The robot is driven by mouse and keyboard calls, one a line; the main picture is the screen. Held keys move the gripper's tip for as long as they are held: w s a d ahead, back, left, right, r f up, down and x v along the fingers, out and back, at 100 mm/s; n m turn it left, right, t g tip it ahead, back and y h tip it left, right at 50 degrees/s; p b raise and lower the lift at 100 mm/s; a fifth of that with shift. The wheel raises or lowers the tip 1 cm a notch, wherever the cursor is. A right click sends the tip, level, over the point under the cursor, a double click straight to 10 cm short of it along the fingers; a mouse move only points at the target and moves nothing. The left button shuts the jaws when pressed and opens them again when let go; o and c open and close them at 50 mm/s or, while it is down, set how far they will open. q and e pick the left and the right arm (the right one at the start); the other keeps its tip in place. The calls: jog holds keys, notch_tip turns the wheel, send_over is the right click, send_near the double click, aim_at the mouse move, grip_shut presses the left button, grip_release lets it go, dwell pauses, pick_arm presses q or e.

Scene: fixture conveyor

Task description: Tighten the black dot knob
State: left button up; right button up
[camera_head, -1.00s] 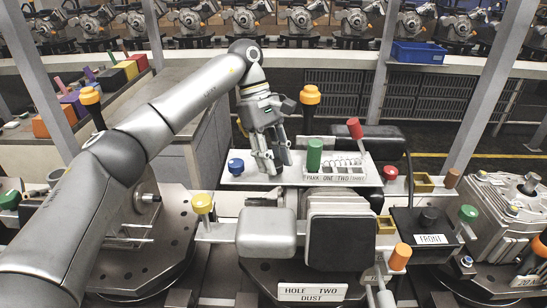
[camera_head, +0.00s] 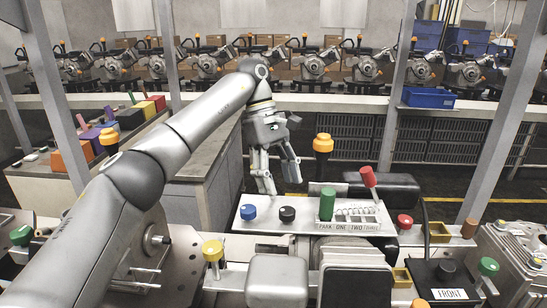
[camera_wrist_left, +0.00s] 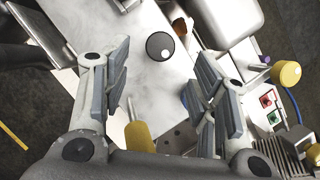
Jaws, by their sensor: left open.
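The black knob (camera_head: 287,214) stands on the pale plate (camera_head: 262,226), between the blue knob (camera_head: 248,212) and the labelled rack. In the left wrist view the black knob (camera_wrist_left: 160,47) shows a white dot on its top. My left gripper (camera_head: 282,181) is open and empty above the plate's back edge, apart from the knob. In the left wrist view my left gripper (camera_wrist_left: 163,60) has its fingers spread wide, and the knob shows between and beyond the fingertips. My right gripper is not in view.
A green cylinder (camera_head: 327,203) stands at the rack (camera_head: 349,226), beside a tilted red handle (camera_head: 369,177). An orange-topped post (camera_head: 323,144) rises behind. A yellow knob (camera_head: 213,250) stands front left, with grey blocks (camera_head: 277,280) in front of the plate.

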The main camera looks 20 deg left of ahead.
pick_arm(q)
jog(key=shift+v, duration=2.85)
